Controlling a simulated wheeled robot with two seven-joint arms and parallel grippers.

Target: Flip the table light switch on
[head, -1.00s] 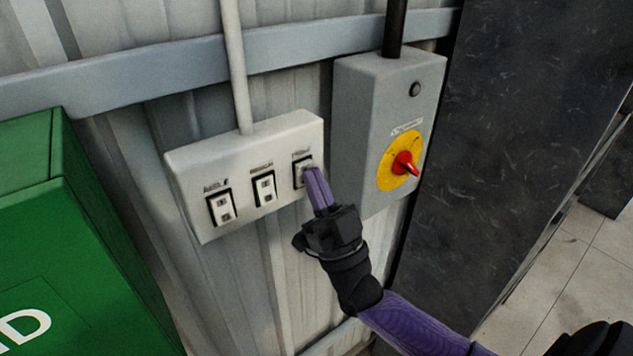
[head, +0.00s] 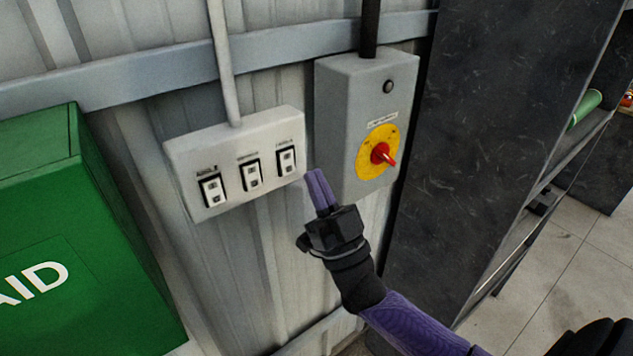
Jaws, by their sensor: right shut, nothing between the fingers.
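A pale switch box (head: 222,203) is fixed to the corrugated wall with three rocker switches in a row: a left switch (head: 212,190), a middle switch (head: 251,176) and a right switch (head: 287,160). A small label sits above each, too blurred to read for sure. I cannot tell clearly which way each rocker is tipped. My right gripper (head: 317,175), with purple fingers, is shut and empty. Its tips are just right of the box and below the right switch, apart from that switch. My left gripper is out of view.
A grey isolator box (head: 338,120) with a red knob (head: 381,154) on a yellow disc is close right of my fingers. A green first-aid box (head: 75,225) stands at the left. A dark panel (head: 470,130) stands at the right.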

